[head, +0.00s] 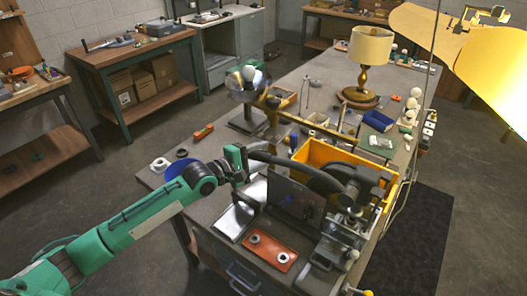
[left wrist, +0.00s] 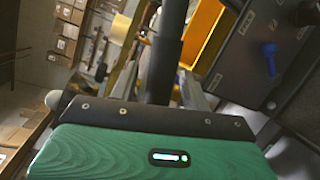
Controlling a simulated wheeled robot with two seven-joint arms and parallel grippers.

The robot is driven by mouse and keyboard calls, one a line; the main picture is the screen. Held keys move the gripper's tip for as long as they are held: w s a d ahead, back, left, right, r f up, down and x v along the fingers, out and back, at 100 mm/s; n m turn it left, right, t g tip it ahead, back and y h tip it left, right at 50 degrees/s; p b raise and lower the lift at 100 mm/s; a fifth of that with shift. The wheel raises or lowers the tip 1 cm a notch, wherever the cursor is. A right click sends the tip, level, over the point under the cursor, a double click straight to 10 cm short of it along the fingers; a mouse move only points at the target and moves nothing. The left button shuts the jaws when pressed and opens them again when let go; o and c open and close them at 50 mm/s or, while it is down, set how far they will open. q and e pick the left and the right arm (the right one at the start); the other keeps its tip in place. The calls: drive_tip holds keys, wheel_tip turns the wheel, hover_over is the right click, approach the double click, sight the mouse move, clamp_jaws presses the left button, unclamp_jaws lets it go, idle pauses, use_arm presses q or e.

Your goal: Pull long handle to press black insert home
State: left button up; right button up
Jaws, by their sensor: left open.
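My left gripper (head: 243,166) is at the left end of a long dark handle (head: 285,160). The handle runs right to the dark press machine (head: 295,200) on the bench. In the left wrist view, a dark bar (left wrist: 165,60), which looks like this handle, rises in front of the green gripper body. The left gripper is open, with the handle end at or close to its fingers; contact cannot be told. I cannot pick out the black insert, which may be hidden by the machine. My right gripper is not in view.
An orange tray (head: 270,253) with two pale rings lies at the bench front. A yellow bin (head: 318,153) stands behind the machine. A lamp (head: 368,60) and small parts crowd the far bench. A panel with a blue knob (left wrist: 268,50) is at right in the wrist view.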

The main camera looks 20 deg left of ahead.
use_arm(q)
drive_tip(key=shift+w+d+f, duration=0.1)
drive_tip(key=shift+w+d, duration=0.3)
drive_tip(key=shift+w, duration=0.15)
clamp_jaws()
